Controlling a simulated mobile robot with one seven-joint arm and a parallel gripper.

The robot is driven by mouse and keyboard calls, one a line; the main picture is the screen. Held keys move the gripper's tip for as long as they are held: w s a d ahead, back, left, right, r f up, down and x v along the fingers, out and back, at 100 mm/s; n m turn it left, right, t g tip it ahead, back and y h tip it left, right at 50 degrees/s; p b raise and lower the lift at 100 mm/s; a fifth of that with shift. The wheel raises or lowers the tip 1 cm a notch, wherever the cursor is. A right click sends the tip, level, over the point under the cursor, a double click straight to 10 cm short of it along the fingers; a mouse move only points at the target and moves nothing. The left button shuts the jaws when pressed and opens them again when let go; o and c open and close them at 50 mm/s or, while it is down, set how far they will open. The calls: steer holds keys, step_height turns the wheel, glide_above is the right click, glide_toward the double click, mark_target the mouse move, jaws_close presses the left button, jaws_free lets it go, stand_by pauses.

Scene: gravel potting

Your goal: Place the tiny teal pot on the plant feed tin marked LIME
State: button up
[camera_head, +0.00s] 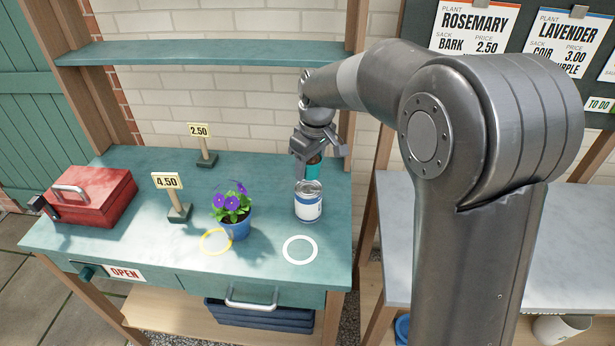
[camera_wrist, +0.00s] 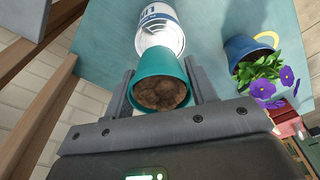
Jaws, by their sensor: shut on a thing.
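The tiny teal pot (camera_wrist: 160,72), filled with brown soil, is between the two fingers of my gripper (camera_wrist: 160,95) in the wrist view. My gripper (camera_head: 308,160) is shut on it. In the head view the teal pot (camera_head: 312,170) shows partly below the fingers, right above or just behind the top of the tin. The white and blue tin (camera_head: 308,204) stands upright on the teal bench. In the wrist view the tin (camera_wrist: 160,28) lies just beyond the pot, its label only partly readable. I cannot tell whether pot and tin touch.
A blue pot with purple flowers (camera_head: 234,218) stands left of the tin, by a yellow ring (camera_head: 215,242). A white ring (camera_head: 300,250) lies in front of the tin. Price signs (camera_head: 167,182) and a red toolbox (camera_head: 92,196) are further left. A shelf (camera_head: 200,54) runs above.

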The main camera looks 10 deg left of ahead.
mark_target(307, 177)
steer(key=shift+a+f, duration=0.3)
steer(key=shift+f, duration=1.85)
steer(key=shift+f, duration=0.1)
steer(key=o, duration=1)
